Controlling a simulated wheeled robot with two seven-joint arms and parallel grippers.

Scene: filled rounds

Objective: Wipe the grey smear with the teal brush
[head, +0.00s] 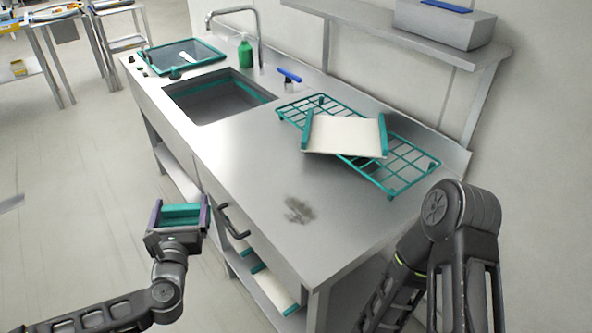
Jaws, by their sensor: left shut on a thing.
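The grey smear (299,210) is a dark patch on the steel counter top near its front right part. My left gripper (181,216) is shut on the teal brush (182,214), a teal block between its purple-edged fingers. It holds the brush in front of the counter's front edge, to the left of the smear and apart from it. My right arm shows at the lower right, but its gripper is not in view.
A teal wire rack (416,166) with a white teal-edged tray (343,135) stands behind the smear. A sink (218,105), green bottle (245,52) and blue-handled tool (289,76) lie farther back. A handle (232,222) juts from the counter front. The counter left of the smear is clear.

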